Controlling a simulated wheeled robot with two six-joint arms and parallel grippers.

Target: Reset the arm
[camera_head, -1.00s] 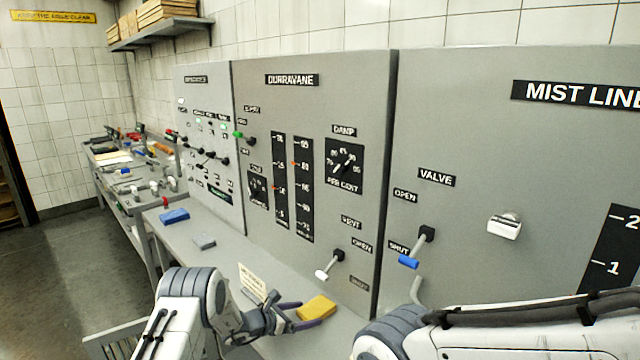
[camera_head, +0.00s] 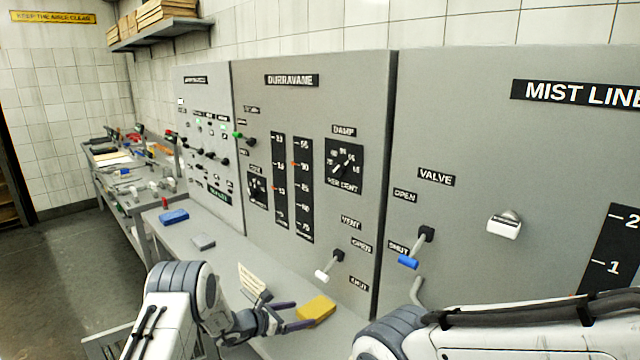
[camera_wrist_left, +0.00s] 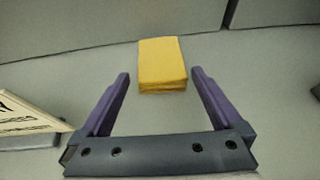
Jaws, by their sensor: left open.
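The yellow block also shows there (camera_wrist_left: 162,62), lying beyond the fingertips. My right arm comes in at the lower right of the head view, but its gripper is out of view.
The grey panels (camera_head: 465,120) stand close behind the bench (camera_head: 228,258). A vent lever (camera_head: 328,268) and a blue-handled valve lever (camera_head: 412,258) stick out. A cream printed card (camera_head: 252,281) stands near my left gripper. A blue block (camera_head: 174,216) and a grey block (camera_head: 203,242) lie farther left.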

